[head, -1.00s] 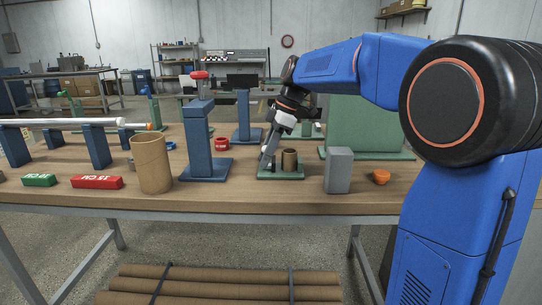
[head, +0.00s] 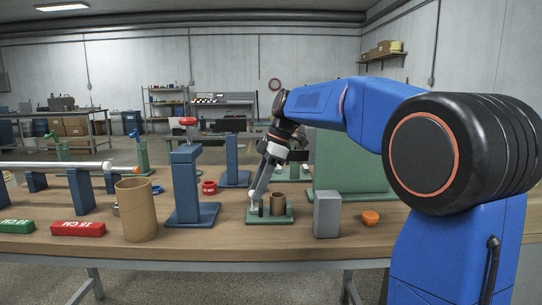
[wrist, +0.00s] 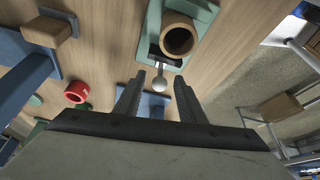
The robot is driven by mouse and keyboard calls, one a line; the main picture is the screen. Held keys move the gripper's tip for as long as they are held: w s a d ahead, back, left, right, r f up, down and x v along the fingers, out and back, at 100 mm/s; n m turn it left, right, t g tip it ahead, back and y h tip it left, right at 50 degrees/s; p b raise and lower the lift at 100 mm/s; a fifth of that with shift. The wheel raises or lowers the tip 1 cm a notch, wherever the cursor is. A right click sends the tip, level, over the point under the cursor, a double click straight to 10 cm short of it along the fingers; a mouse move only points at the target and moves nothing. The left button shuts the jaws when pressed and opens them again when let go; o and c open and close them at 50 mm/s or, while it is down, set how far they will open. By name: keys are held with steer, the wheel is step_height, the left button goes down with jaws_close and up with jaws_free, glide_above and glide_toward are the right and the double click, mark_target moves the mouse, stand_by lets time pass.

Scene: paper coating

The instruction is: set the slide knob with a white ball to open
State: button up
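The slide knob with a white ball (wrist: 161,85) stands on a small green plate (wrist: 197,18) beside a short brown tube (wrist: 178,40). The same green plate shows in the head view (head: 284,219), with the tube (head: 278,201) on it. My gripper (wrist: 160,82) is open, its two dark fingers apart. In the wrist view the white ball appears between the fingertips, with a gap on each side; I cannot tell how deep it sits between them. In the head view my gripper (head: 257,202) points down at the plate's left part, and its fingers partly hide the knob.
A grey block (head: 327,214) and an orange cap (head: 370,217) stand right of the plate. A blue stand with a red knob (head: 188,121) rises to the left, near a tall cardboard tube (head: 137,208). A red ring (head: 209,187) lies behind.

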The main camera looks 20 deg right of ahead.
steer(key=v, duration=1.3)
steer(key=shift+r, duration=0.2)
steer(key=s+d+f+m+t+h, duration=0.1)
steer(key=s+f+m+t+h, duration=0.1)
steer(key=s+f+m, duration=0.6)
steer(key=s+d+f+m+t+h, duration=0.1)
steer(key=s+f+m, duration=0.7)
steer(key=s+f, duration=1.4)
steer(key=s+t+h, duration=0.1)
steer(key=s, duration=0.2)
steer(key=shift+f+m+h, duration=0.3)
steer(key=shift+f, duration=0.1)
steer(key=shift+s, duration=0.1)
